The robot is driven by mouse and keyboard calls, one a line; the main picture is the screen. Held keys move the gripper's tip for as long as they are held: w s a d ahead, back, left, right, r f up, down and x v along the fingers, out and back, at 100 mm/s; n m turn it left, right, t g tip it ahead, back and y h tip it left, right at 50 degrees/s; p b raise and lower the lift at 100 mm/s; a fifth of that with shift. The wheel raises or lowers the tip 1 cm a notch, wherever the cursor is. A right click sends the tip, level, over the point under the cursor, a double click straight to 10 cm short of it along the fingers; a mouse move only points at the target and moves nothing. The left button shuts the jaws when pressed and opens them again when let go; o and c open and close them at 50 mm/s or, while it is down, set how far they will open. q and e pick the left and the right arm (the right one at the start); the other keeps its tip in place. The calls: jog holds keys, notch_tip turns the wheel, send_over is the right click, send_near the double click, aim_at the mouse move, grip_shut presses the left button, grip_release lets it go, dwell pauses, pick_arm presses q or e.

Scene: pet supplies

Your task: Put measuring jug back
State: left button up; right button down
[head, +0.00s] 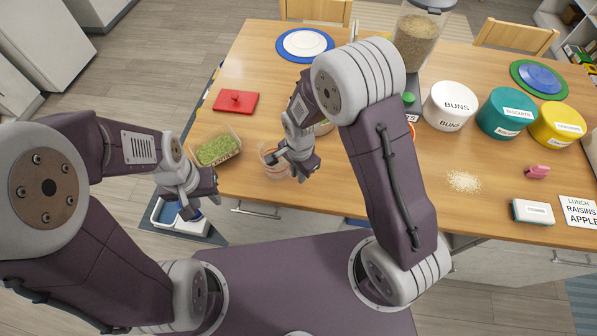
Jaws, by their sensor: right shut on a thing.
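The clear measuring jug (270,171) with red-orange marks is near the table's front edge, left of centre. My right gripper (288,170) is shut on it and hides part of it. I cannot tell whether the jug's base touches the table. My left gripper (204,198) is open and empty, in front of the table's front left edge, above a tray on the floor.
A clear tub of green pellets (218,149) stands left of the jug. A red board (236,101) lies behind it. A pellet dispenser (418,40), white canister (450,105) and teal canister (506,112) stand right. Spilled grain (463,181) lies front right.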

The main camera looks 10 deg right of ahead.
jog(key=c, duration=1.4)
grip_release()
jog(key=shift+s, duration=0.1)
jog(key=shift+o, duration=0.2)
jog(key=shift+r, duration=0.2)
notch_tip(320, 180, up, 12)
jog(key=shift+s+d+f, duration=0.1)
jog(key=shift+s+f, duration=0.05)
